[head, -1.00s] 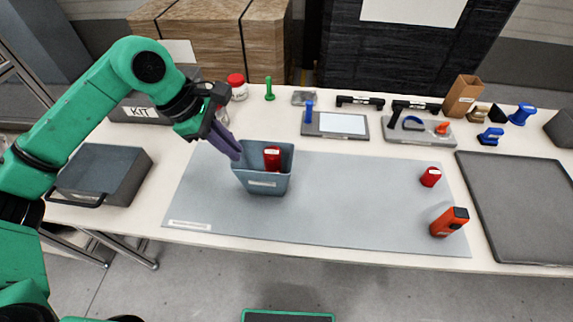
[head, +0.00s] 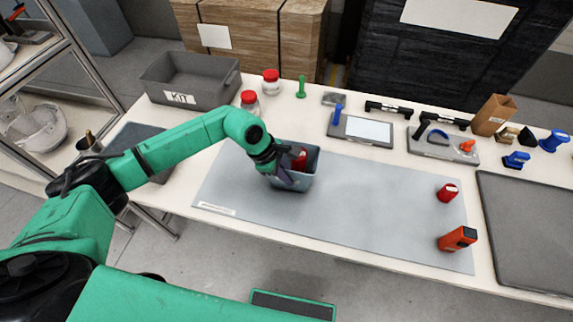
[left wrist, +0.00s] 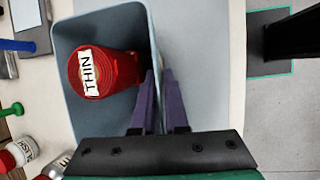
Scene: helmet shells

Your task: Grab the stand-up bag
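A brown, upright, open-topped bag (head: 493,115), which looks like the stand-up bag, stands at the back right of the table in the head view. My left gripper (head: 289,180) is far to its left, at the blue-grey bin (head: 297,184). In the left wrist view, the two purple fingers (left wrist: 159,72) are close together at the bin's wall (left wrist: 95,15), one on the inner side and one on the outer side. Whether they pinch the wall is unclear. A red can labelled THIN (left wrist: 118,72) is inside the bin. My right gripper is out of view.
A grey KIT box (head: 190,82) and red-lidded jars (head: 271,82) are at the back left. A red can (head: 447,193) and an orange device (head: 457,238) are on the right of the grey mat (head: 375,205). Tools line the back. The mat's middle is clear.

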